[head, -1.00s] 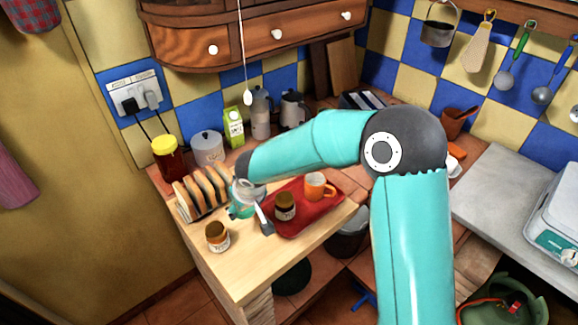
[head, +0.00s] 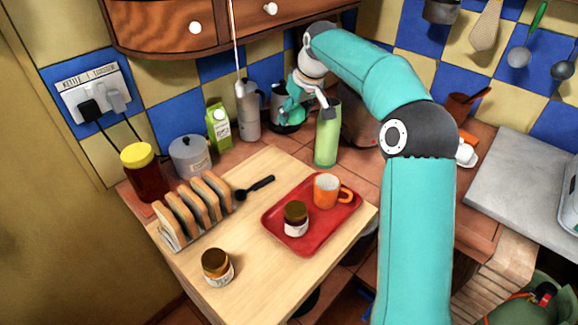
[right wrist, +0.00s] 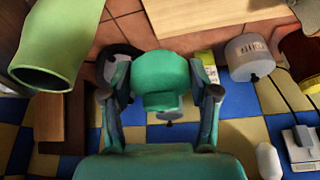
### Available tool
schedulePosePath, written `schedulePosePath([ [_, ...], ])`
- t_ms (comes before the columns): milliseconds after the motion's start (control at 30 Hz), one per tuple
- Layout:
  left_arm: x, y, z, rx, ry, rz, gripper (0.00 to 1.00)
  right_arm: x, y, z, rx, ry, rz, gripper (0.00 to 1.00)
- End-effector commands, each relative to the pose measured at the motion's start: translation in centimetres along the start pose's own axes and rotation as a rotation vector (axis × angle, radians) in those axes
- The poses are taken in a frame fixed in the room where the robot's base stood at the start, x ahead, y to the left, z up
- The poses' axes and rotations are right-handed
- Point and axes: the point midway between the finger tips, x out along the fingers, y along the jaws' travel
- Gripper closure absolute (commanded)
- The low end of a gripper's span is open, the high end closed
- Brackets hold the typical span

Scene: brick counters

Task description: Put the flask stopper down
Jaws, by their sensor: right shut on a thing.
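The flask stopper (right wrist: 160,82) is a green, stepped round piece in the right wrist view. My right gripper (right wrist: 160,92) is shut on it, with one dark finger on each side. In the head view my right gripper (head: 302,105) is at the back counter, in front of a kettle-like vessel and just left of the tall green flask (head: 327,135). There I cannot clearly tell the stopper from the teal gripper. The flask stands upright, and its open mouth shows in the right wrist view (right wrist: 42,78). My left gripper is not in view.
A wooden board (head: 255,265) holds a toast rack (head: 197,207), a black spoon (head: 257,187), a jar (head: 217,267) and a red tray (head: 290,242) with a mug and another jar. Some bare tiles lie between board and flask.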

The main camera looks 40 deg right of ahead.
Motion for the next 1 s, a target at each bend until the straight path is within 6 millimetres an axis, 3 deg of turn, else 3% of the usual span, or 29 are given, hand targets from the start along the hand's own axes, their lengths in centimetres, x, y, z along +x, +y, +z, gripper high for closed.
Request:
schedulePosePath([
  [100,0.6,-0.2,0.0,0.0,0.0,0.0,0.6,3.3,-0.2,1.3,-0.002,-0.007,-0.003,0.69],
  [400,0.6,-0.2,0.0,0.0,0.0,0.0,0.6,10.0,-0.5,3.8,-0.006,-0.004,-0.003,0.69],
  [1000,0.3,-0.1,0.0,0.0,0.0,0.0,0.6,15.8,-0.5,6.1,-0.008,-0.001,-0.002,0.69],
])
